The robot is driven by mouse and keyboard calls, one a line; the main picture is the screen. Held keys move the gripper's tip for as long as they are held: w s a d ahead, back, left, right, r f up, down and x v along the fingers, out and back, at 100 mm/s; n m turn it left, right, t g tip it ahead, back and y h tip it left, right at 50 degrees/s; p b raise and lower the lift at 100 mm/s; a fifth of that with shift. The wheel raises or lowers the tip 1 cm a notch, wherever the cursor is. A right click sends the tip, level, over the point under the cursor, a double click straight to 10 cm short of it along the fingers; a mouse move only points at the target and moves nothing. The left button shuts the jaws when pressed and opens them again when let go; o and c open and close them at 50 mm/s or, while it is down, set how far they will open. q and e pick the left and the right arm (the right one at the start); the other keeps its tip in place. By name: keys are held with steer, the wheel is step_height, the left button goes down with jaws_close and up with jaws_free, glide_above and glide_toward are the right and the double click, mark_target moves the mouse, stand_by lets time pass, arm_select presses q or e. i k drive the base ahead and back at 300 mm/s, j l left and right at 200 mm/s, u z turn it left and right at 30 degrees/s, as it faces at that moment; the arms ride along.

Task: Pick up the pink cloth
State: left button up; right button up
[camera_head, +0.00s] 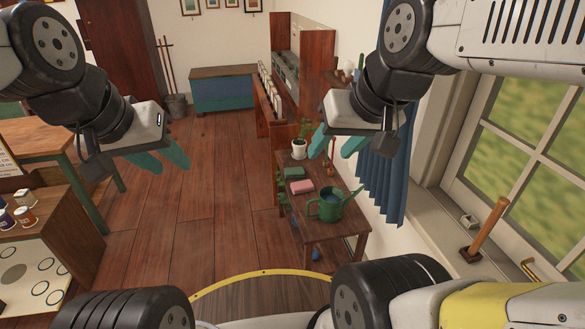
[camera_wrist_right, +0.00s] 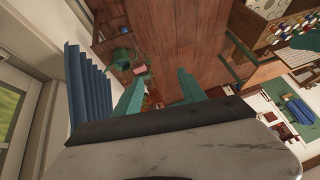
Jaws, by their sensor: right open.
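The pink cloth (camera_head: 302,187) lies folded on a small wooden table (camera_head: 318,230), between a green cloth (camera_head: 293,173) and a green watering can (camera_head: 330,208). In the right wrist view, the pink cloth (camera_wrist_right: 141,70) is a small patch beside the watering can (camera_wrist_right: 122,57), left of the gap between my fingers. My right gripper (camera_head: 331,156) is open and empty, in the air well above the table and apart from the cloth. My left gripper (camera_head: 172,168) is open and empty, in the air over the floor to the left.
A potted plant (camera_head: 299,149) stands at the table's far end. A blue curtain (camera_head: 385,185) and a window sill (camera_head: 470,235) are on the right. A wooden cabinet (camera_head: 60,230) with small jars is on the left. The wooden floor (camera_head: 225,190) between is clear.

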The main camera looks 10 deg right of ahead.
mark_target(306, 185)
steer(key=z, duration=2.35)
steer(key=u, duration=1.9)
steer(key=i+j+z, duration=0.35)
steer(key=i+j, duration=0.8)
steer(key=j+z, duration=0.15)
steer(key=z, duration=0.65)
